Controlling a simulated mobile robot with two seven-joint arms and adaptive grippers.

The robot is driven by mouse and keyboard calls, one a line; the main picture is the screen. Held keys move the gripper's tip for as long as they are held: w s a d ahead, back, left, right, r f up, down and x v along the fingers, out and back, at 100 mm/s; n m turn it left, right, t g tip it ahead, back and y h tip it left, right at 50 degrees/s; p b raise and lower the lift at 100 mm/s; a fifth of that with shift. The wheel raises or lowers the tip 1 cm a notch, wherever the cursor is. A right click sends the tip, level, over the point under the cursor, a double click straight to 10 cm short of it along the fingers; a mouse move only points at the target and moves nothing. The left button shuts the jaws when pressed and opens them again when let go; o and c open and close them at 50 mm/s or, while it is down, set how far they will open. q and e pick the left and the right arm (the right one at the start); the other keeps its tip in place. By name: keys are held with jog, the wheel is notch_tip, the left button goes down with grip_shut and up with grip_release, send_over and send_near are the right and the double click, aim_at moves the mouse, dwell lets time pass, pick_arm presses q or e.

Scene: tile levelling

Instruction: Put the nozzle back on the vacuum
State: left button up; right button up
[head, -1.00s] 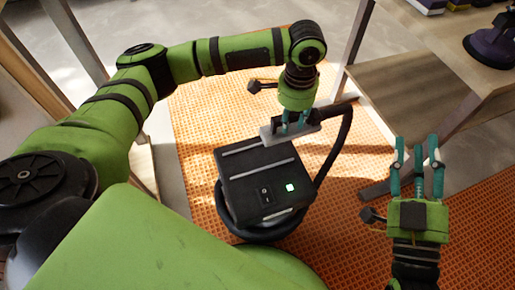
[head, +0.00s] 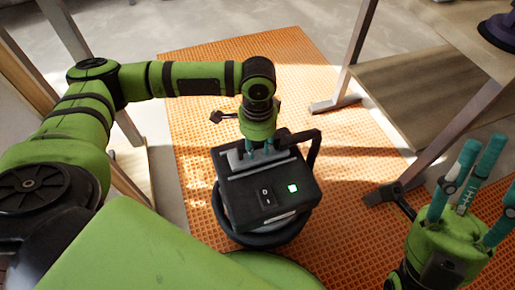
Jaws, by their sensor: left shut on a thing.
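The vacuum (head: 247,194) is a black box on a round black base, with a rocker switch and a lit green light on its near face. My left gripper (head: 259,150) is over the far part of its top, shut on the grey nozzle (head: 236,160). The nozzle lies across the top beside a raised grey strip; whether it is seated or just above cannot be told. The black hose (head: 314,150) bends down at the vacuum's right side. My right gripper (head: 472,190) is open and empty at the right, apart from the vacuum.
The vacuum stands on an orange grid mat (head: 345,190). A wooden table with grey metal legs (head: 440,150) and a low wooden shelf (head: 410,85) stands at the right. A dark purple object (head: 498,32) sits on the table. The mat's far part is clear.

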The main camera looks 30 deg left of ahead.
dwell(0.3)
pick_arm(q)
jog(key=o, duration=1)
jog(key=shift+f, duration=0.2)
